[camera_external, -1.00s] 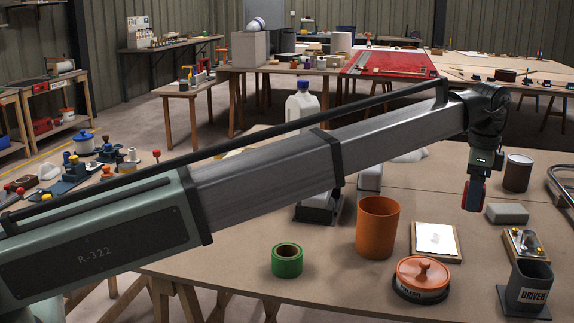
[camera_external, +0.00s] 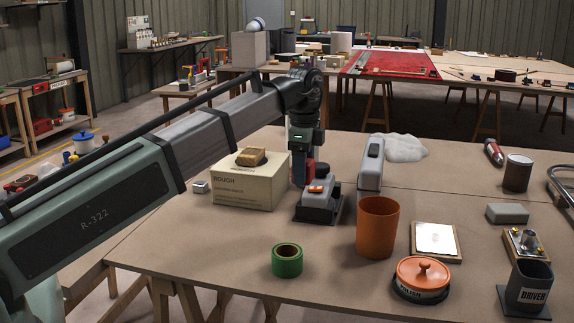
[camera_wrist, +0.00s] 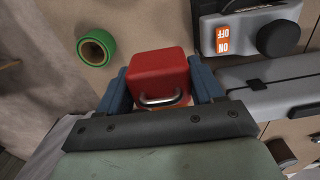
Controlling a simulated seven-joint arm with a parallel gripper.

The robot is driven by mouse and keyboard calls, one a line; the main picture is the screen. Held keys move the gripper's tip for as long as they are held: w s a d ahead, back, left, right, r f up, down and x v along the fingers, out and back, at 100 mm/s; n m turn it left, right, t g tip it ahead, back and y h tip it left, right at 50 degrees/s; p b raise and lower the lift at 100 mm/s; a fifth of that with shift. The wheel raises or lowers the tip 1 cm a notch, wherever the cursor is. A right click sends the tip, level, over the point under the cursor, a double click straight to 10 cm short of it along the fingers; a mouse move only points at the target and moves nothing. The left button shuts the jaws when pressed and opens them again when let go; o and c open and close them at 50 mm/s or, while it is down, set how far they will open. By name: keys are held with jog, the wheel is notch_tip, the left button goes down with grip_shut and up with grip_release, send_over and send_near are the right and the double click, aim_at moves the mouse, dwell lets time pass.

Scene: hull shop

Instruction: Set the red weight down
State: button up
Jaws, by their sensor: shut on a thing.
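The red weight (camera_wrist: 158,76) is a red block with a metal loop handle, seen in the wrist view. My gripper (camera_wrist: 160,88) is shut on it, with one blue finger on each side. In the external view my gripper (camera_external: 304,168) points down between the tan box and the grey sander, and a little red of the weight (camera_external: 310,164) shows at its fingers. The weight's lower part is hidden there, and I cannot tell whether it touches the table.
The tan box (camera_external: 243,190) stands close to the left of my gripper. The grey sander (camera_external: 318,207) with an orange switch is close in front. A green tape roll (camera_external: 287,262) and an orange cup (camera_external: 377,228) are nearer the camera. The front left table is clear.

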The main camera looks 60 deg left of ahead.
send_over(268, 237)
jog(key=shift+w+a+f, duration=0.1)
jog(key=shift+f, duration=7.55)
jog(key=shift+f, duration=0.15)
jog(key=o, duration=1.5)
notch_tip(268, 237, up, 12)
jog(key=shift+r, duration=0.15)
